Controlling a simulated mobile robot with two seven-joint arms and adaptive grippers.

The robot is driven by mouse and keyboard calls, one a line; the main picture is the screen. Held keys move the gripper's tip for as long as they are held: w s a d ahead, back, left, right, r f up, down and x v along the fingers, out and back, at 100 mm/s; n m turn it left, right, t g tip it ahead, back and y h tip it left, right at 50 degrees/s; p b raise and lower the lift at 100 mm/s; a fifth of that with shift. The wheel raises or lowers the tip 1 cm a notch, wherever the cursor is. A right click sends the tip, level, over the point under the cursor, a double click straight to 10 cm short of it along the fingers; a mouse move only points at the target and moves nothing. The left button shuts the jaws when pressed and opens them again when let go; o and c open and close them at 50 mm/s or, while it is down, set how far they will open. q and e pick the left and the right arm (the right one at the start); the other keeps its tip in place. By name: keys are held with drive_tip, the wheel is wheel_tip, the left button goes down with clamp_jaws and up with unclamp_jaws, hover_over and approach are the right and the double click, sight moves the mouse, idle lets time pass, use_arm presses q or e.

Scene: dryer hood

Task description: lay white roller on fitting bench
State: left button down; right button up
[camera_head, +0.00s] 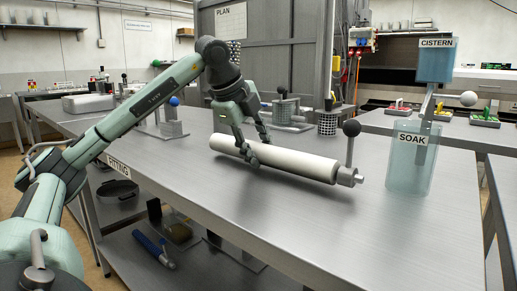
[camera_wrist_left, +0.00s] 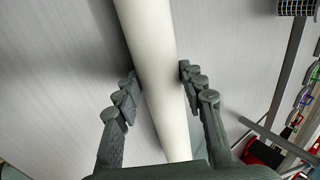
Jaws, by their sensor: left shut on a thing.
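The white roller (camera_head: 300,163) is a long white cylinder that runs slantwise over the grey fitting bench (camera_head: 230,200). Its near right end has a grey metal end piece. My left gripper (camera_head: 253,152) comes down from above and is shut on the roller left of its middle. In the left wrist view the roller (camera_wrist_left: 152,45) passes between the two fingers of the gripper (camera_wrist_left: 157,78). The roller is at or very close to the bench top; I cannot tell whether it touches. My right gripper is not in view.
A dark ball on a grey rod (camera_head: 351,128) stands at the roller's right end. The clear SOAK tank (camera_head: 408,165) and CISTERN tank (camera_head: 436,62) stand to the right. A perforated cup (camera_head: 327,122) and fixtures are behind. The bench front is clear.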

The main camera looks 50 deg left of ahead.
use_arm(q)
drive_tip(key=shift+f+b, duration=0.45)
drive_tip(key=shift+f, duration=0.05)
drive_tip(key=c, duration=1.3)
unclamp_jaws()
drive_tip(key=shift+f, duration=0.1)
drive_tip(key=shift+o, duration=0.8)
drive_tip(key=o, duration=0.6)
drive_tip(key=shift+v, duration=6.05)
